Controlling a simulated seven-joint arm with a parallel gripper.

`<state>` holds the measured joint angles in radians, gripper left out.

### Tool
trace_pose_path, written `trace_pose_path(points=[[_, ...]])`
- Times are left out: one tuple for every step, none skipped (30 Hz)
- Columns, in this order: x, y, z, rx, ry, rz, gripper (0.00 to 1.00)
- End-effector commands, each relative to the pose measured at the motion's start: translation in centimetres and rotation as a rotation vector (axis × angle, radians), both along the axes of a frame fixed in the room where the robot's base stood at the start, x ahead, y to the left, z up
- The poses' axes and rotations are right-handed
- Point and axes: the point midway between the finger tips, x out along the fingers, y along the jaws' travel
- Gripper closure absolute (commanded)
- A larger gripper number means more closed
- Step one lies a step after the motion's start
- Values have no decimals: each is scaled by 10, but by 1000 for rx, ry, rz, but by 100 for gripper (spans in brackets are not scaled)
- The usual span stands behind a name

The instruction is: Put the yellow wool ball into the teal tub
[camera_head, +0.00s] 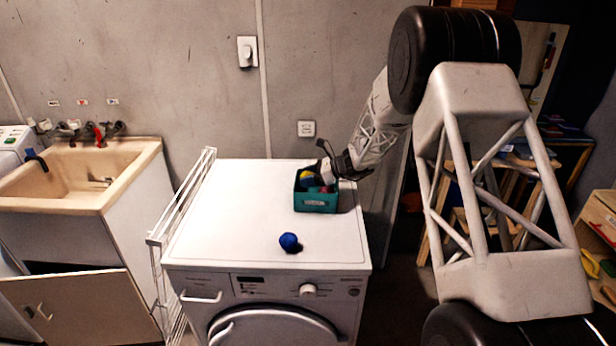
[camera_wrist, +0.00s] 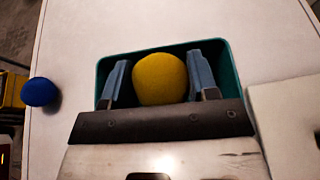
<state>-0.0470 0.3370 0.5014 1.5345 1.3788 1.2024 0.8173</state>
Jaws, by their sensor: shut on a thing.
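The yellow wool ball (camera_wrist: 160,79) is between the two fingers of my gripper (camera_wrist: 162,82) in the wrist view, and the fingers are shut on it. In the head view the ball (camera_head: 306,176) shows as a small yellow patch at the teal tub. The teal tub (camera_head: 316,202) stands on the washing machine top towards its back right. In the wrist view the tub's rim (camera_wrist: 236,68) surrounds the ball and fingers. My gripper (camera_head: 322,172) is over the tub, tilted in from the right. How deep the ball sits cannot be told.
A blue ball (camera_head: 289,242) lies on the washing machine top (camera_head: 225,215), in front of the tub and to its left. Something red shows inside the tub (camera_head: 324,189). A white drying rack (camera_head: 180,205) stands along the machine's left side. The wall is close behind.

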Motion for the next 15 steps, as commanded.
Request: trace_pose_path(points=[[0, 0, -1, 0, 0, 0, 69], [0, 0, -2, 0, 0, 0, 69], [0, 0, -3, 0, 0, 0, 69], [0, 0, -3, 0, 0, 0, 69], [0, 0, -4, 0, 0, 0, 69], [0, 0, -5, 0, 0, 0, 69], [0, 0, -5, 0, 0, 0, 69], [0, 0, -6, 0, 0, 0, 69], [0, 0, -6, 0, 0, 0, 69], [0, 0, -6, 0, 0, 0, 69], [0, 0, -6, 0, 0, 0, 69], [0, 0, -6, 0, 0, 0, 69], [0, 0, -6, 0, 0, 0, 43], [0, 0, -6, 0, 0, 0, 38], [0, 0, -6, 0, 0, 0, 32]])
